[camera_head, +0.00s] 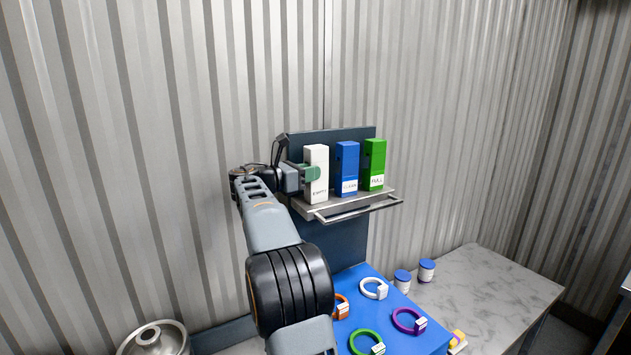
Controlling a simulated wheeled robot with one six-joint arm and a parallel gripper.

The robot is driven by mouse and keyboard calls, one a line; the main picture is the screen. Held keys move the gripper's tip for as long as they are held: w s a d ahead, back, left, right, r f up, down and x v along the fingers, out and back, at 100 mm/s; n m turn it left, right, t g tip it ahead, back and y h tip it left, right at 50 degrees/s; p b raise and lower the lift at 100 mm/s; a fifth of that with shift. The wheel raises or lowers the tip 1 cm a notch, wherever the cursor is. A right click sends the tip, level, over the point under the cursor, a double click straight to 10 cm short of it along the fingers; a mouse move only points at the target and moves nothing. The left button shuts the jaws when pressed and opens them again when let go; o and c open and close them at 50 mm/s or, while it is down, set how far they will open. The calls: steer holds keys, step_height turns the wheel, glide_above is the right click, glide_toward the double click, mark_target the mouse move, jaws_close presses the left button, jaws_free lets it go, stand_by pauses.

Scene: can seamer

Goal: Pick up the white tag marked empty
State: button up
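The white tag (318,155) stands upright at the left end of a small metal wall shelf (345,204); its lower front reads "EMPTY". My gripper (310,173) is at the tag's left side, with a green fingertip pad overlapping the tag's left front at mid height. The other finger is hidden, so I cannot tell whether the pads touch or grip the tag. The tag's base appears to be at the shelf surface.
A blue tag (347,163) and a green tag marked "FULL" (374,160) stand to the right. A rail runs along the shelf front. Below, a blue mat (392,325) holds several coloured rings; two blue-lidded jars stand beside it. The marble counter (500,295) is mostly clear.

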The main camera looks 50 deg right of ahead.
mark_target(320, 180)
steer(key=shift+p+x, duration=0.3)
steer(key=shift+x, duration=1.4)
steer(key=shift+c, duration=0.3)
jaws_close()
steer(key=shift+r, duration=0.1)
